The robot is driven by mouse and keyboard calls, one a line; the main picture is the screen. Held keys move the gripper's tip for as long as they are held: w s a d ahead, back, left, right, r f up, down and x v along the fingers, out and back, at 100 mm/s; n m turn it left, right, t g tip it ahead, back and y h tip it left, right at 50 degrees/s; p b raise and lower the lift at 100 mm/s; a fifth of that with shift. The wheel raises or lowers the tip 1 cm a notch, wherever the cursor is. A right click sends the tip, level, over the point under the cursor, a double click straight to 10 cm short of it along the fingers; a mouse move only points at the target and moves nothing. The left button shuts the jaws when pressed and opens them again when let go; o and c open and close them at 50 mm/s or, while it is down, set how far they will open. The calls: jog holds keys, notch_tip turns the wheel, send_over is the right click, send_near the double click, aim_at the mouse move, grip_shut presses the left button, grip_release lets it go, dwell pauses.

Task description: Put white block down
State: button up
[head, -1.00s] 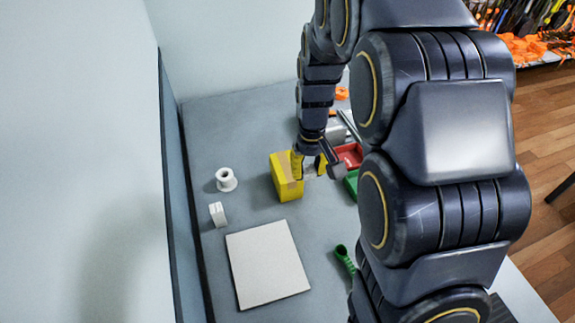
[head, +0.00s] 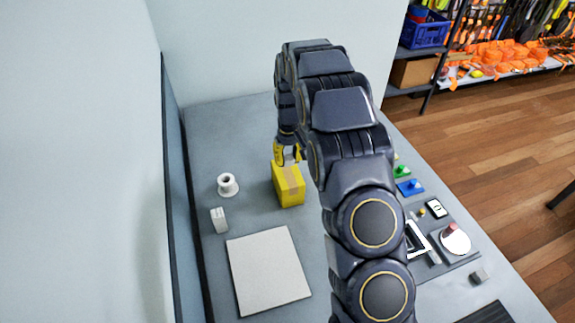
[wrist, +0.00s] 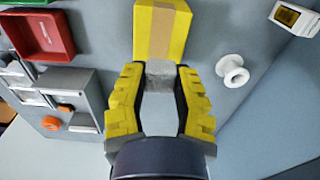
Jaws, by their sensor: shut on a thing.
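My gripper (head: 288,153) is at the far edge of the yellow box (head: 289,186) in the head view. In the wrist view my gripper (wrist: 164,72) has its yellow fingers closed on a small pale grey-white block (wrist: 159,74), held between the fingertips. The yellow box (wrist: 162,32) lies just beyond the fingertips there. Whether the held block touches anything is unclear. In the head view the block is mostly hidden by the fingers.
A red bin (wrist: 42,36) shows in the wrist view. My arm hides the table's middle right. Grey table is clear behind the spool.

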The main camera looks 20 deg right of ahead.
aim_at(287, 172)
jog(key=shift+w+f, duration=0.55)
jog(key=shift+f, duration=1.55)
jog(key=o, duration=0.7)
jog(key=shift+f, duration=0.15)
jog(key=shift+o, duration=0.2)
notch_tip(287, 172, up, 12)
jog(key=shift+s+r, duration=0.1)
jog(key=shift+r, duration=0.15)
